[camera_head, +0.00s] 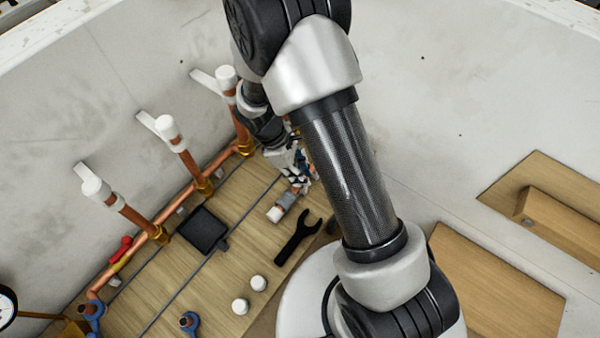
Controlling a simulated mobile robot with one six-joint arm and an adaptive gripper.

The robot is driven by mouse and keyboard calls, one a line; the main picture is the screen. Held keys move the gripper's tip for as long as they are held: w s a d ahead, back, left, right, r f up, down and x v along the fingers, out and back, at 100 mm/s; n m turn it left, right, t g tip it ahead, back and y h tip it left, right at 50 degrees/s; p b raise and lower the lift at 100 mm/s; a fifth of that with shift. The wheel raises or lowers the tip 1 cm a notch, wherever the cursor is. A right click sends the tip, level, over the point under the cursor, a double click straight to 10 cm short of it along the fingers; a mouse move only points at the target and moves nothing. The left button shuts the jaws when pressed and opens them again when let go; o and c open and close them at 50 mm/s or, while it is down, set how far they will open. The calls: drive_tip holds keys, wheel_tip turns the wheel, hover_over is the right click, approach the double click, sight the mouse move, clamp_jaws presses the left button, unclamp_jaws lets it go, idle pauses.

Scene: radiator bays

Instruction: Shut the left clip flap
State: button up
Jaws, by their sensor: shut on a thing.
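Three upright copper pipes with white caps stand in a row by the wall. A pale flat flap sticks out beside each cap: the left flap (83,171), the middle flap (148,122) and the right flap (204,79). I cannot tell for sure which of these parts is the left clip. My gripper (296,179) is low over the wooden board, right of the right pipe and well away from the left flap. It appears shut on a copper-and-grey fitting (286,200) with a pale end. My arm partly hides the fingers.
On the wooden board (160,295) are a black square tool (203,231), a black open-ended wrench (298,238), two white caps (240,306) and blue-handled parts (189,321). A copper pipe (128,262) runs along the wall. A red-handled valve (121,248) is at left.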

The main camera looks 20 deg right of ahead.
clamp_jaws()
drive_tip(key=shift+s+d+f+t+y+b, duration=0.2)
drive_tip(key=shift+s+f+t+y+b, duration=0.1)
drive_tip(key=shift+t+y+b, duration=0.35)
drive_tip(key=shift+s+d+f+t+y+b, duration=0.25)
drive_tip(key=shift+t+y+b, duration=0.2)
drive_tip(key=shift+t+b, duration=0.3)
drive_tip(key=o, duration=0.7)
unclamp_jaws()
drive_tip(key=shift+r, duration=0.1)
drive_tip(key=r, duration=0.4)
drive_tip(key=a+r, duration=0.1)
drive_tip(key=r, duration=0.2)
drive_tip(key=a+r, duration=0.1)
drive_tip(key=r, duration=0.3)
drive_tip(key=shift+s+r, duration=0.1)
drive_tip(key=shift+r, duration=0.25)
drive_tip(key=shift+d, duration=0.1)
